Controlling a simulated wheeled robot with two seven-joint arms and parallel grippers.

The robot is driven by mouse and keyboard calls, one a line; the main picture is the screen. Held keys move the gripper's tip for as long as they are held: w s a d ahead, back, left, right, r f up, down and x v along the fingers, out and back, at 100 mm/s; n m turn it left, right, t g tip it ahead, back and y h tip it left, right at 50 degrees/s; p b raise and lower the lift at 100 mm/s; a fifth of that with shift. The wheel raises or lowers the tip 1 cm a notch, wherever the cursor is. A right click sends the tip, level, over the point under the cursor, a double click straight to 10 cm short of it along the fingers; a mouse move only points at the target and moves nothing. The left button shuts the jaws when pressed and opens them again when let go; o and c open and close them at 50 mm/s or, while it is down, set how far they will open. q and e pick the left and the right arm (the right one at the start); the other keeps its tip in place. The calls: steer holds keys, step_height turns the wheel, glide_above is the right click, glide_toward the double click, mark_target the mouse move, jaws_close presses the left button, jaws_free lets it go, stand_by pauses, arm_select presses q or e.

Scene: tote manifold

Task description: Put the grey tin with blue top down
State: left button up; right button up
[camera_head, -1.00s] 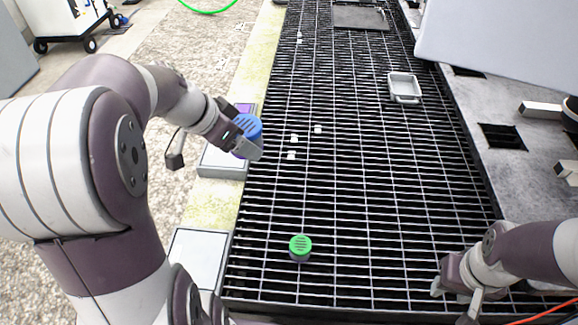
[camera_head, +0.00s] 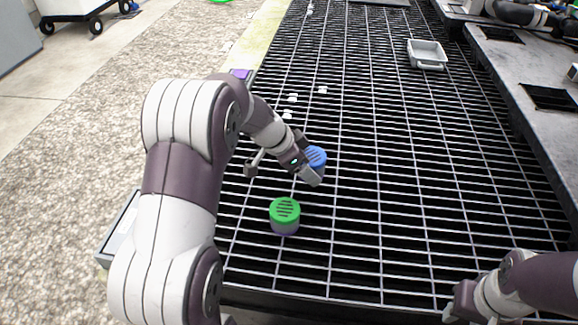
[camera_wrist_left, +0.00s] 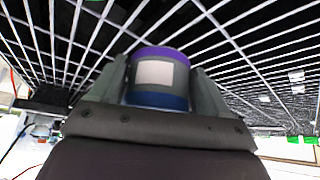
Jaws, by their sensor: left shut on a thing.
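The grey tin with blue top (camera_head: 317,157) is between the fingers of my left gripper (camera_head: 309,172), over the black grating (camera_head: 400,190). In the left wrist view, the tin (camera_wrist_left: 158,75) shows a pale label, a purple band at its far end and blue at its near end. The left gripper's fingers (camera_wrist_left: 163,88) press on both sides of it. I cannot tell whether the tin touches the grating. My right gripper (camera_head: 468,308) is low at the right, away from the tin, and its fingers are unclear.
A green-topped tin (camera_head: 285,212) stands on the grating, close in front of the held tin. A grey tray (camera_head: 427,50) sits farther back at right. Several small white pieces (camera_head: 291,98) lie behind. The grating right of the held tin is clear.

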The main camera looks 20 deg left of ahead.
arm_select(q)
steer(key=a+f, duration=0.2)
steer(key=a, duration=0.1)
steer(key=a+f+b, duration=0.1)
steer(key=shift+w+a, duration=0.3)
steer(key=shift+a, duration=0.05)
steer(key=shift+f+b, duration=1)
steer(key=shift+f, duration=0.9)
arm_select(e)
steer(key=shift+f, duration=1.9)
